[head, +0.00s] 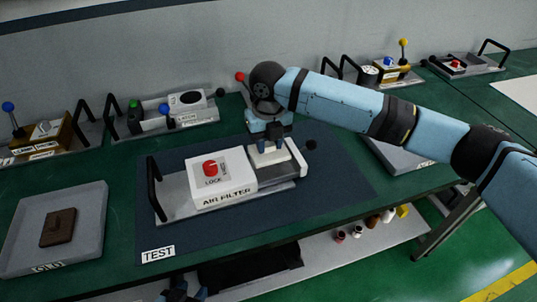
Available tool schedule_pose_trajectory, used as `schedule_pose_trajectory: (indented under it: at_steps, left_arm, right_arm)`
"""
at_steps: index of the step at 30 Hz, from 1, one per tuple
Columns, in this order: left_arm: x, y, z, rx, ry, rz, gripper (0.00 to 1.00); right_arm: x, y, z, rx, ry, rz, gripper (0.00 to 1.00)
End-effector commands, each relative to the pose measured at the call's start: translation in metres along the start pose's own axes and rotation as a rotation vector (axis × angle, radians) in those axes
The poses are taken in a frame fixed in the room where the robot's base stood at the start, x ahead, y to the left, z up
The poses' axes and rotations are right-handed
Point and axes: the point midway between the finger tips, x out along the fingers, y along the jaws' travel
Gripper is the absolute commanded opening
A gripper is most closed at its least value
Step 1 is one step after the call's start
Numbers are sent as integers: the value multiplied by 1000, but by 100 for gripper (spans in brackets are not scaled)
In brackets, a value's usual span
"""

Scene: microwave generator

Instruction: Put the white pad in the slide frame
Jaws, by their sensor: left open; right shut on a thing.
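The air filter unit (225,178) stands on the dark blue mat, with a red knob marked LOCK on its white box. At its right end is a white slide frame (298,158), partly covered by my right gripper. My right gripper (268,143) points down there, shut on the white pad (268,156). The pad is at the frame, between the box and the frame's right end; I cannot tell whether it rests in it or hangs just above. My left gripper (180,291) is low at the bottom edge, below the table front, open and mostly cut off.
A grey tray (88,208) with a brown block (58,228) is at the left. Another grey tray (395,157) lies right, partly behind my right arm. Several lever and knob units line the back. The blue mat (330,200) is clear in front of the unit.

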Motion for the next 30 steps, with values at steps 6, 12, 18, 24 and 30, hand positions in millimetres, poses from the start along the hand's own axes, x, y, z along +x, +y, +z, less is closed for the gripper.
schedule_pose_trajectory:
  at_steps: [6, 12, 18, 24, 30]
  left_arm:
    - [0, -2, 1, 5, -1, 0, 46]
    - [0, -1, 0, 2, -1, 0, 46]
    - [0, 0, -1, -3, 1, 0, 46]
    - [1, 2, -2, -8, 3, -1, 46]
    - [1, 2, -2, -8, 4, -1, 46]
  right_arm:
    - [39, 0, -1, 1, 2, 0, 10]
    - [46, 0, 0, 0, 0, 1, 10]
    - [48, 0, 0, 0, 1, 1, 10]
    - [48, 0, 0, 0, 1, 1, 58]
    - [48, 0, 0, 0, 0, 1, 58]
